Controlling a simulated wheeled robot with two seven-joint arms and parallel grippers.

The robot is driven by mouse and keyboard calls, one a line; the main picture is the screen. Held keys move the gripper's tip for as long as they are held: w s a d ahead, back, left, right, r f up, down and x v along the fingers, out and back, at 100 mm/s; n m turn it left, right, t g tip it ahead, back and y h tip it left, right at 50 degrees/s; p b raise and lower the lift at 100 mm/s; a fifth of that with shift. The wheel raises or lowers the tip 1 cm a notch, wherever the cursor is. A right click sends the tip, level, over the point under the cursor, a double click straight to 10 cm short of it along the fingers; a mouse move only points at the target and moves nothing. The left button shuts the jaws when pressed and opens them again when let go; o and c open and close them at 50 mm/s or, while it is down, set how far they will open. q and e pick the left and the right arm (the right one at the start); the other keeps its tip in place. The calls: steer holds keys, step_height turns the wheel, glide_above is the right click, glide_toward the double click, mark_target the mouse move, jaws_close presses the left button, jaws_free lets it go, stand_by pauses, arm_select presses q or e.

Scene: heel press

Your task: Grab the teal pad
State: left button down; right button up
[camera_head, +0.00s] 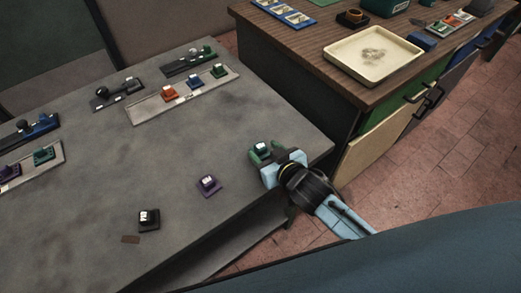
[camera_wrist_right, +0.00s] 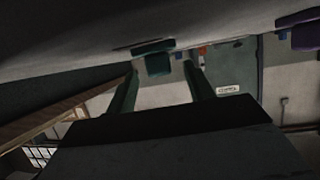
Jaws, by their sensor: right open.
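A teal pad (camera_head: 261,148) with a pale labelled top stands near the right edge of the grey table. My right gripper (camera_head: 266,155) is at the pad, low over the table, with its jaws open. In the right wrist view the teal pad (camera_wrist_right: 158,64) shows ahead, between the tips of the open right gripper (camera_wrist_right: 162,72). I cannot tell whether either finger touches it. My left gripper is not in view.
A purple pad (camera_head: 208,184) and a black pad (camera_head: 149,219) stand on the grey table (camera_head: 190,135). Racks with several coloured pads (camera_head: 219,70) lie further back and left. A wooden bench with a cream tray (camera_head: 374,54) stands at the right.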

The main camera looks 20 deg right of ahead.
mark_target(263, 150)
steer(key=x, duration=0.4)
steer(key=shift+w+b, duration=0.1)
steer(key=shift+b, duration=0.25)
steer(key=shift+c, duration=0.4)
